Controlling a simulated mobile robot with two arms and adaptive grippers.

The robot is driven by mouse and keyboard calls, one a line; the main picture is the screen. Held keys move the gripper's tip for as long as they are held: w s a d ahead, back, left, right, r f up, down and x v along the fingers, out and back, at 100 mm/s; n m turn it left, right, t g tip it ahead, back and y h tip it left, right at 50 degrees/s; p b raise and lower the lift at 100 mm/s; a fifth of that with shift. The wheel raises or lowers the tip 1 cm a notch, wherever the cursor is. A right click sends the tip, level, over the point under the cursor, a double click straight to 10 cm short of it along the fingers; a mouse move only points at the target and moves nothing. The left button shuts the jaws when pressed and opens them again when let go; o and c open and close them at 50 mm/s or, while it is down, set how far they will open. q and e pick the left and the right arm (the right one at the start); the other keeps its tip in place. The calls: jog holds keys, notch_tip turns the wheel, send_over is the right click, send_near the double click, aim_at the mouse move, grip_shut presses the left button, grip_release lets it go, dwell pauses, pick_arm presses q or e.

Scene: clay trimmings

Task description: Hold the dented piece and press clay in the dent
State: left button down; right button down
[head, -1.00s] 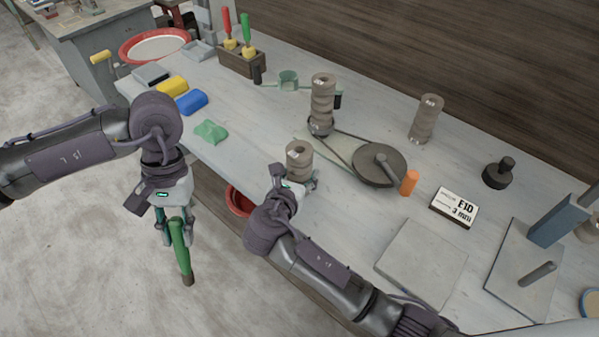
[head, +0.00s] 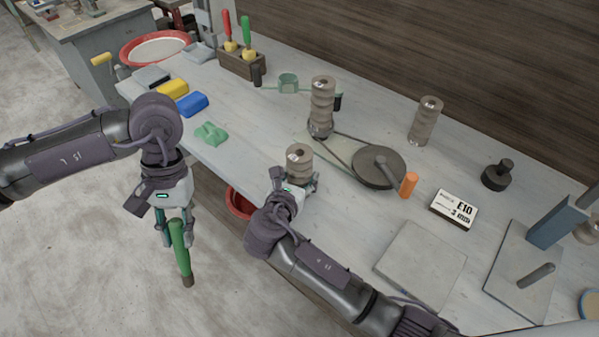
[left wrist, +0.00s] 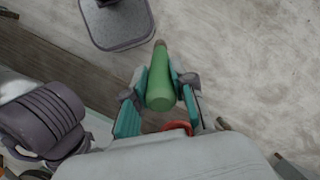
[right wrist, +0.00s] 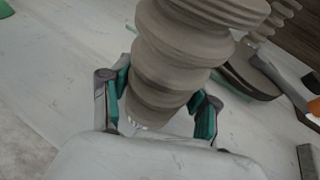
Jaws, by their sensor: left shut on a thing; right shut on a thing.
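My right gripper (head: 298,187) is shut around a grey-brown ribbed piece (head: 300,163) near the table's front edge. In the right wrist view the piece (right wrist: 185,60) stands between the teal finger pads; I cannot make out a dent on it. My left gripper (head: 174,222) is shut on a green-handled tool (head: 180,250) with a brown end, pointing down off the table's front side. The tool (left wrist: 160,88) also shows in the left wrist view. A flattened green lump (head: 211,133), possibly clay, lies on the table left of the held piece.
A taller ribbed stack (head: 321,105) and a belt-driven wheel (head: 378,166) stand behind the held piece. Another ribbed piece (head: 426,120) is farther right. Blue (head: 191,103) and yellow (head: 172,88) blocks lie left. A red bowl (head: 238,203) sits below the table edge. A card (head: 454,208) lies right.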

jog(key=shift+s+f, duration=0.1)
jog(key=shift+f, duration=0.2)
jog(key=shift+c, duration=1)
grip_release()
jog(key=shift+r, duration=0.1)
jog(key=v, duration=1.2)
jog(key=shift+a, duration=0.1)
